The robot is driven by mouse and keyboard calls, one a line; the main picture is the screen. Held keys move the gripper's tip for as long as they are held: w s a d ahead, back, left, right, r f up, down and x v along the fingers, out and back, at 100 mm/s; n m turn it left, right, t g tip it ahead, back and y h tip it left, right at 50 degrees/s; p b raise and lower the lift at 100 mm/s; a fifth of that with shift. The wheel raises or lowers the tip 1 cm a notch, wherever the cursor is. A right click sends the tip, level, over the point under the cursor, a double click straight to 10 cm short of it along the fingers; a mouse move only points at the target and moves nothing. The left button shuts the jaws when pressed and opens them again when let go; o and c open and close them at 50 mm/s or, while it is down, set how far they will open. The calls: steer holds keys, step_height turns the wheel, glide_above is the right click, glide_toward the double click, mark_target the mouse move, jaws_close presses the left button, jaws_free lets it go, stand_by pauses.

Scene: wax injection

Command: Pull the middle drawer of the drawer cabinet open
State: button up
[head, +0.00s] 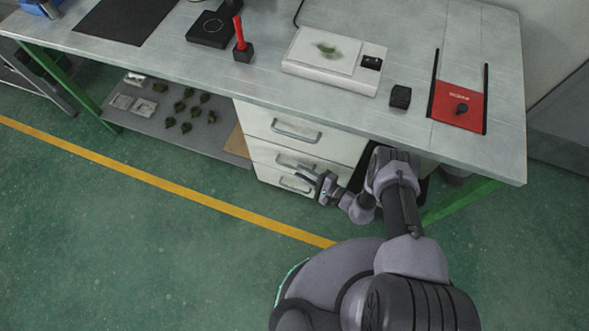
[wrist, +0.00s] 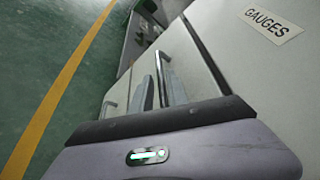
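The white drawer cabinet (head: 336,147) stands under the bench, with several stacked drawer fronts that look closed. The middle drawer's bar handle (head: 289,161) shows in the head view, partly behind my gripper (head: 306,174). My gripper reaches in from the right at that handle, its two fingers apart. In the wrist view, my gripper (wrist: 160,94) has its fingers on either side of the middle handle (wrist: 161,66); contact cannot be made out. The top drawer handle (head: 297,130) is above, and the bottom drawer handle (head: 295,185) is below.
A GAUGES label (wrist: 275,22) is on the drawer front at the right of the wrist view. The bench top (head: 240,85) overhangs the cabinet. A low shelf (head: 165,120) with small green pieces is left of it. The floor (head: 130,230) in front is clear, crossed by a yellow line.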

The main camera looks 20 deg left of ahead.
steer(key=b+x, duration=0.1)
steer(key=x, duration=0.3)
jaws_close()
stand_by(1.4)
